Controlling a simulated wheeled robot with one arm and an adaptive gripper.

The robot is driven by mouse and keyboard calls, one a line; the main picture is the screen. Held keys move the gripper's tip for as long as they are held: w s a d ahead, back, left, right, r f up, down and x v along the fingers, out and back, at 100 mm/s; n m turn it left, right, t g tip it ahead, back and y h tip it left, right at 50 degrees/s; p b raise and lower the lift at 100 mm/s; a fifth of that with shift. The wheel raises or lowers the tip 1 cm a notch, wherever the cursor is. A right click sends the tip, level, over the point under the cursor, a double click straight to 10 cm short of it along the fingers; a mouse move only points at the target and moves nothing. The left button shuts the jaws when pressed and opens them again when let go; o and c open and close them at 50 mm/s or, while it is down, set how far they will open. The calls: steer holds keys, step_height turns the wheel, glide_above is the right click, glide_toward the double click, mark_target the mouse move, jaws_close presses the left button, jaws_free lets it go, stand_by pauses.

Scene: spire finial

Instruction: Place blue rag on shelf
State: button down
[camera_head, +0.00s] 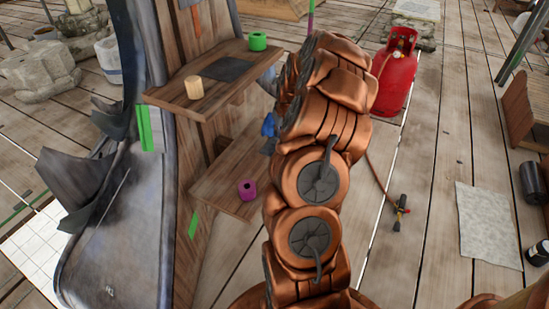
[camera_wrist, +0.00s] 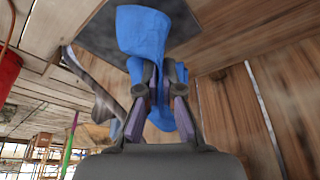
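The blue rag (camera_wrist: 143,35) is pinched between the fingers of my gripper (camera_wrist: 159,85) in the wrist view. Part of it spreads out past the fingertips, and part hangs between the purple-sided fingers. In the head view only a small piece of the blue rag (camera_head: 268,126) shows at the left edge of my copper arm, by the lower wooden shelf (camera_head: 225,195). My arm hides most of the gripper there. The upper wooden shelf (camera_head: 178,95) carries a dark square mat (camera_head: 227,69). A dark patch (camera_wrist: 95,35) lies behind the rag in the wrist view.
A green roll (camera_head: 257,41) and a pale wooden cylinder (camera_head: 194,87) stand on the upper shelf. A magenta roll (camera_head: 247,189) stands on the lower shelf. A red gas cylinder (camera_head: 396,78) is behind my arm at right. A grey cloth (camera_head: 486,222) lies on the plank floor.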

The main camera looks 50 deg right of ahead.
steer(key=c, duration=0.6)
jaws_free()
steer(key=shift+c, duration=0.2)
steer(key=v, duration=1.2)
